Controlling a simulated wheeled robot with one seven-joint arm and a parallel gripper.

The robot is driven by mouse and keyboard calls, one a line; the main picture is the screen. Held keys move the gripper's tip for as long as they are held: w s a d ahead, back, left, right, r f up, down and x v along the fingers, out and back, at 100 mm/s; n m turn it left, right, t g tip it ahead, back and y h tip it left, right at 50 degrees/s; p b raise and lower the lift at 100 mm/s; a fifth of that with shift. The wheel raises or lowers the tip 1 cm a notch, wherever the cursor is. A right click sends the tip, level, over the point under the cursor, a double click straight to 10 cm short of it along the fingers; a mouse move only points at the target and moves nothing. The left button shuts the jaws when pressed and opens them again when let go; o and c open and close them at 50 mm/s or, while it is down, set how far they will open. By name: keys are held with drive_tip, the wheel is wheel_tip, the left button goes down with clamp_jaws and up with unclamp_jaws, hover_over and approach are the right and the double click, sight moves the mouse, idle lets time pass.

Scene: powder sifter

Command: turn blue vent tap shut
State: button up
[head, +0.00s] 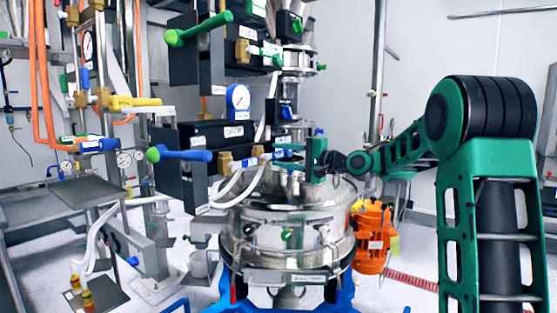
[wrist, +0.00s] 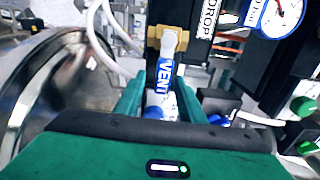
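The vent tap has a blue and white lever lettered VENT (wrist: 164,76). It runs from a brass fitting (wrist: 168,38) down between my fingers in the wrist view. My gripper (wrist: 160,104) has its two green fingers on either side of the lever, with what looks like a small gap. The lower end of the lever is partly hidden behind the gripper body. In the head view my gripper (head: 290,158) reaches in from the right above the round steel sifter (head: 290,215), and the lever (head: 262,157) lies at its fingers.
A large blue handle (head: 180,155) juts left. White hoses (head: 240,190) hang below. An orange motor (head: 371,240) is right of the sifter.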

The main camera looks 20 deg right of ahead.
drive_tip(key=v, duration=1)
drive_tip(key=shift+f, duration=0.15)
drive_tip(key=s+d+f+n+g+h, duration=0.1)
drive_tip(key=s+f+n+g+h, duration=0.45)
drive_tip(key=s+f, duration=0.95)
drive_tip(key=s+d+f+g+h, duration=0.1)
drive_tip(key=s+f+g, duration=0.2)
drive_tip(key=s, duration=0.6)
drive_tip(key=s+d+f+g+h, duration=0.1)
drive_tip(key=s+f, duration=0.4)
drive_tip(key=s, duration=0.5)
drive_tip(key=s+d+f+g+h, duration=0.2)
drive_tip(key=s+f+g+h, duration=0.1)
drive_tip(key=s, duration=0.7)
drive_tip(key=shift+f+m+g, duration=0.45)
drive_tip(key=shift+f+g, duration=0.05)
drive_tip(key=shift+g, duration=0.65)
